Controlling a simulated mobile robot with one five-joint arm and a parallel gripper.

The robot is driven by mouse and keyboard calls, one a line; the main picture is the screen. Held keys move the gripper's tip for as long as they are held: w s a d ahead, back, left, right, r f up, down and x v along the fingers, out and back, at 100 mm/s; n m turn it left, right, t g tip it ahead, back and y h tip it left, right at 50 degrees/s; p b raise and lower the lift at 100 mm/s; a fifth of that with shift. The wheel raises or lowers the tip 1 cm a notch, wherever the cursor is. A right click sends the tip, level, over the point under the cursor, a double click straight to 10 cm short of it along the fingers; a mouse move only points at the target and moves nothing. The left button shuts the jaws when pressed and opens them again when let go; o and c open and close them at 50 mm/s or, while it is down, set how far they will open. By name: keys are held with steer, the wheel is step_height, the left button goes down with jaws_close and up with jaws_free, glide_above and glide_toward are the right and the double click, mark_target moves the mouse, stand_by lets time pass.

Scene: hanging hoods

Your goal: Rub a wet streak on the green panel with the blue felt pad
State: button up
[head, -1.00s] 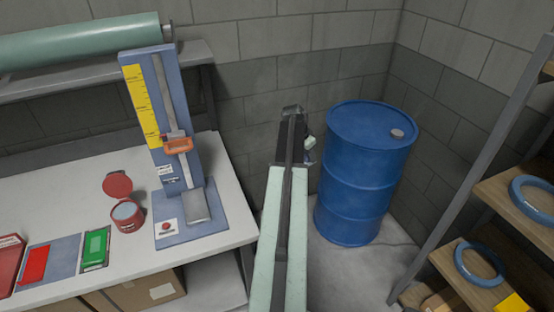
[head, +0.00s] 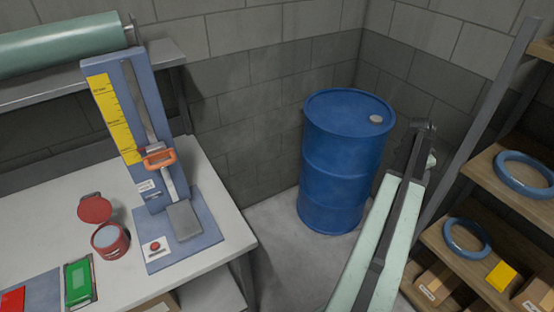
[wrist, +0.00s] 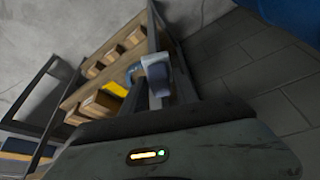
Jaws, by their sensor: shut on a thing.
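My gripper (head: 424,128) is at the far end of my arm at the right, well away from the panel. In the wrist view my gripper (wrist: 158,92) is shut on a small block with a pale part and a dark bluish part, the blue felt pad (wrist: 158,77). The pad's underside is hidden. Only a pale bit of it shows in the head view.
On the bench (head: 215,222) stand an open red tin (head: 110,240) and a blue press (head: 135,130) with an orange handle. A blue drum (head: 340,165) stands in the corner. Shelves with blue rings (head: 468,237) and boxes are at the right. Floor between bench and drum is clear.

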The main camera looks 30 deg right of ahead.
steer(key=shift+a+r, duration=0.25)
steer(key=shift+a, duration=0.1)
steer(key=shift+w+f, duration=0.1)
steer(key=shift+w, duration=0.1)
steer(key=shift+s+a, duration=0.1)
steer(key=shift+a, duration=0.05)
steer(key=s+a+f+n+b, duration=0.1)
steer(key=s+a, duration=0.2)
steer(key=a, duration=0.8)
steer(key=shift+s+a+n+t, duration=0.2)
steer(key=shift+a+n+t, duration=0.1)
steer(key=shift+a, duration=0.1)
